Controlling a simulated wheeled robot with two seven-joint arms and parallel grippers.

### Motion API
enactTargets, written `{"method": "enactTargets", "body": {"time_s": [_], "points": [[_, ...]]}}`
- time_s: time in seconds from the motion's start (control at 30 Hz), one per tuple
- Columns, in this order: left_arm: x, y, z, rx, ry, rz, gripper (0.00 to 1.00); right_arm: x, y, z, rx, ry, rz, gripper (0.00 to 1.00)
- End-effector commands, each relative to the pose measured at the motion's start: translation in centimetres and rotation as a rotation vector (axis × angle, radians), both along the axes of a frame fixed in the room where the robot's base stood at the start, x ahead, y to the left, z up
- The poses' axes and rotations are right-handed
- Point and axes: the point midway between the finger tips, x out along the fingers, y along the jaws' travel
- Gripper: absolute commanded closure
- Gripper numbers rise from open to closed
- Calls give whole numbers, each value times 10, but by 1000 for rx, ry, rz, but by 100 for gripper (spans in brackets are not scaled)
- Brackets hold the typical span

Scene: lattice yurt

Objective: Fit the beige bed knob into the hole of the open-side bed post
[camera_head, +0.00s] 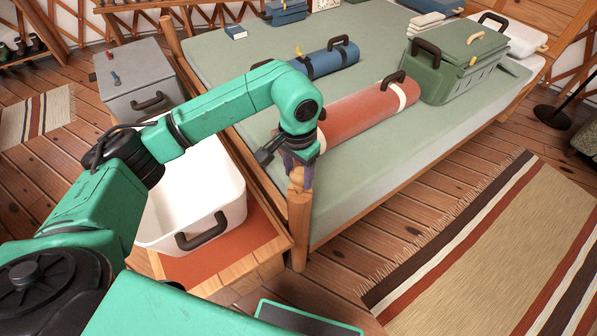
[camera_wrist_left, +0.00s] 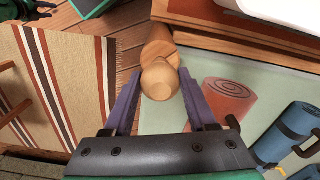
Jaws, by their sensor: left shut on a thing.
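The beige bed knob (camera_wrist_left: 160,80) is a rounded wooden piece between the two purple-grey fingers of my left gripper (camera_wrist_left: 160,97). In the head view my left gripper (camera_head: 298,170) points down over the bed post (camera_head: 299,225) at the bed's near corner. The gripper is shut on the knob. In the left wrist view the knob overlaps the end of the post (camera_wrist_left: 158,45), so the post's hole is hidden. I cannot tell whether the knob touches the post. A dark and green part at the wrist view's top left (camera_wrist_left: 30,9) looks like my right gripper; its jaws are unclear.
A red roll (camera_head: 365,112), a blue roll (camera_head: 325,63) and a green case (camera_head: 455,65) lie on the bed. A white bin (camera_head: 238,190) stands on a low wooden table left of the post. A striped rug (camera_head: 500,240) lies on open floor to the right.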

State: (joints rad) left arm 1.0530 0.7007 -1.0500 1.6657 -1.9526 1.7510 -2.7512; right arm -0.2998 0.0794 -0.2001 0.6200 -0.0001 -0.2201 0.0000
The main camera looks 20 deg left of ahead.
Motion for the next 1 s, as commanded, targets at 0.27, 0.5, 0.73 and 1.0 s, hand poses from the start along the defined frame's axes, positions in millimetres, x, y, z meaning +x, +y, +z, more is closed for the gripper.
{"method": "enactTargets", "body": {"time_s": [0.27,0.5,0.73,1.0], "points": [[0,0,-8,0,0,0,98,0,0,-8,0,0,0,50],[0,0,-14,0,0,0,98,0,0,-13,-1,0,0,50],[0,0,-17,0,-1,0,31,0,0,-16,-1,0,0,50],[0,0,-17,0,-1,0,8,0,-1,-16,-1,0,0,50]]}}
